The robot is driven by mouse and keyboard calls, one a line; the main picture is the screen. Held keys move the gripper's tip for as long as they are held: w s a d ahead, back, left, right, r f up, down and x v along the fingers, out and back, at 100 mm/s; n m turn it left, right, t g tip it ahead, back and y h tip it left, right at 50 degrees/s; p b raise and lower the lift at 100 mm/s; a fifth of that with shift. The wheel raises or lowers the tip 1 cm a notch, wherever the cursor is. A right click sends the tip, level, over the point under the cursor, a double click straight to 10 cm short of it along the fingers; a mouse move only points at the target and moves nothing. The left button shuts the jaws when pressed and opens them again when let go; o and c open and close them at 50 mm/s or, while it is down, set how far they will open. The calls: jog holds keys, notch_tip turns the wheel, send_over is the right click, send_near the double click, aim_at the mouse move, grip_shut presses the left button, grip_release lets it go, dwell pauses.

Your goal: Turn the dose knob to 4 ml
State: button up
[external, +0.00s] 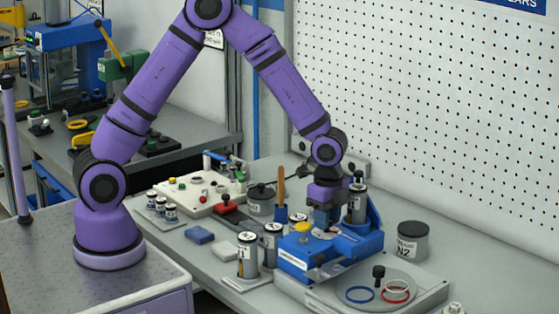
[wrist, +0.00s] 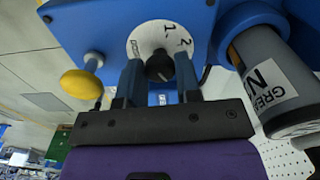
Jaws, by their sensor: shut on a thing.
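The blue dispenser (external: 308,266) stands on the bench at the right, and its blue face (wrist: 100,25) fills the top of the wrist view. The black dose knob (wrist: 159,66) sits on a white dial (wrist: 150,32). The numbers 1 and 2 show on the dial; other marks are partly hidden by the fingers. I cannot clearly tell which mark the knob points at. My gripper (wrist: 158,72) is shut on the knob, one finger on each side. In the external view my gripper (external: 324,217) reaches down to the dispenser and hides the knob.
A grease canister (wrist: 275,85) sits in the dispenser beside the dial; it also shows in the external view (external: 357,203). A yellow button (wrist: 82,82) sticks out on the other side. Another canister (external: 411,241), several small cans and a tray with rings (external: 430,284) stand nearby.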

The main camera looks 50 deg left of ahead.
jog(key=shift+r, duration=0.1)
jog(key=o, duration=0.9)
notch_tip(320, 180, up, 11)
jog(key=shift+f, duration=0.15)
dwell(0.4)
